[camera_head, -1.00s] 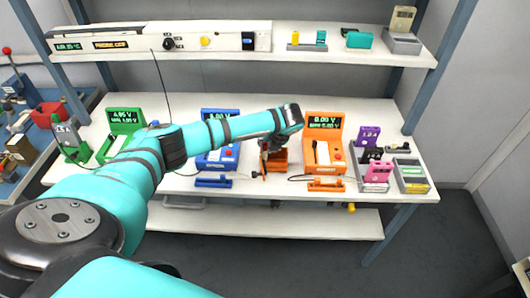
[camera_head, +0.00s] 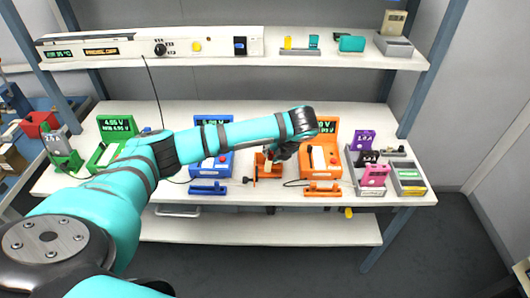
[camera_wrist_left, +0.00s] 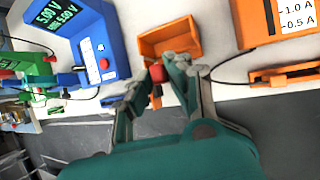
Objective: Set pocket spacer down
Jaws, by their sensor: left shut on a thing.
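My left gripper (camera_head: 277,156) is over the orange open-topped pocket fixture (camera_head: 266,178) at the middle front of the bench. In the left wrist view, my left gripper (camera_wrist_left: 156,80) is shut on a small red piece (camera_wrist_left: 157,73), which I take to be the pocket spacer. The fingers hide part of it. The piece overlaps the near edge of the orange fixture (camera_wrist_left: 165,44); I cannot tell whether it touches. My right gripper is not in view.
A blue tester (camera_head: 213,160) stands left of the fixture and an orange tester (camera_head: 320,155) right of it, with a cable between. A grey tray (camera_head: 366,190) with purple, black and pink cells is at the right. A shelf (camera_head: 220,62) runs above.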

